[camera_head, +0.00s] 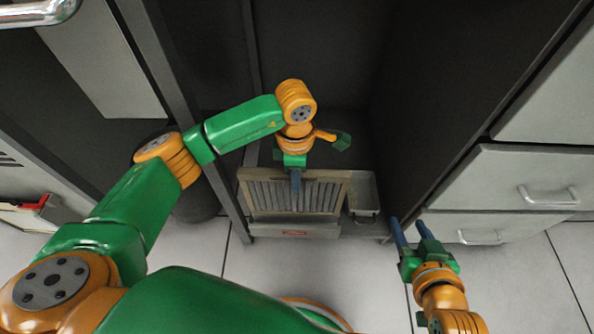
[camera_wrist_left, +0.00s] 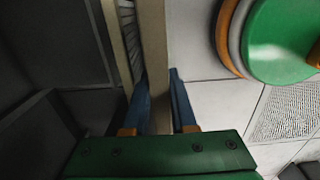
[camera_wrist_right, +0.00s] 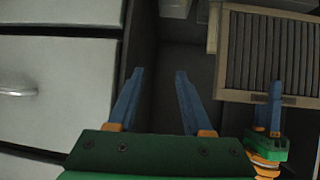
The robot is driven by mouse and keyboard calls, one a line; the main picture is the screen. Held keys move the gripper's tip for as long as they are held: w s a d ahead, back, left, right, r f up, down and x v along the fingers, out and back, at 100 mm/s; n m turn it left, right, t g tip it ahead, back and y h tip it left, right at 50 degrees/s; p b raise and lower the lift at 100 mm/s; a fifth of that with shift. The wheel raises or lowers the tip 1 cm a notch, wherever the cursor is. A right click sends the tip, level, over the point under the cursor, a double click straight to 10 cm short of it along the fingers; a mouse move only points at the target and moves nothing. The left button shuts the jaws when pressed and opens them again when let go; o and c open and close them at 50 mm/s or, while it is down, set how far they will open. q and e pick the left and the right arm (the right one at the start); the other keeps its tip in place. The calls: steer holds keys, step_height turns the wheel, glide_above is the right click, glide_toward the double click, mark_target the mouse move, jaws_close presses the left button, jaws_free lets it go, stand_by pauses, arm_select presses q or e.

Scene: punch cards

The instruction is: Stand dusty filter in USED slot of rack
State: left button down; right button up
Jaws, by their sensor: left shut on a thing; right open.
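The filter (camera_head: 258,200) is a pleated grey panel in a pale tan frame. It is inside the dark cabinet bay in the head view. My left gripper (camera_head: 295,185) is shut on its frame; in the left wrist view the frame (camera_wrist_left: 153,50) passes between the two blue fingers (camera_wrist_left: 160,100). The right wrist view also shows the filter (camera_wrist_right: 235,50) and my left gripper. A grey ledge with a red label (camera_head: 295,233), perhaps the rack's front, lies below the filter. I cannot read the label, and the slots are hidden. My right gripper (camera_head: 411,228) is open and empty, right of the bay.
A grey metal bin (camera_head: 363,190) stands just right of the filter. White drawers (camera_head: 500,190) with bar handles are at the right, near my right gripper. Dark bay walls (camera_head: 440,100) close in both sides. Light tiled floor (camera_head: 370,280) is open in front.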

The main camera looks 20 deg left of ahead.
mark_target(296, 198)
arm_select(q)
steer(key=shift+f+b, duration=1.25)
steer(key=shift+f, duration=0.45)
arm_select(e)
steer(key=w+a+r+t+y, duration=0.1)
steer(key=r+t, duration=0.4)
steer(key=r, duration=0.3)
steer(key=w+a+r+n+t+y, duration=0.1)
steer(key=a+r+t+y, duration=0.1)
steer(key=r+t, duration=0.3)
steer(key=shift+w+a+r+y, duration=0.3)
steer(key=shift+r, duration=1.8)
arm_select(q)
steer(key=shift+f, duration=0.1)
arm_select(e)
steer(key=shift+f, duration=0.1)
arm_select(q)
steer(key=shift+f+b, duration=1.35)
steer(key=shift+f, duration=0.05)
arm_select(e)
steer(key=shift+f, duration=1.3)
arm_select(q)
steer(key=shift+f, duration=0.15)
arm_select(e)
steer(key=shift+f, duration=0.1)
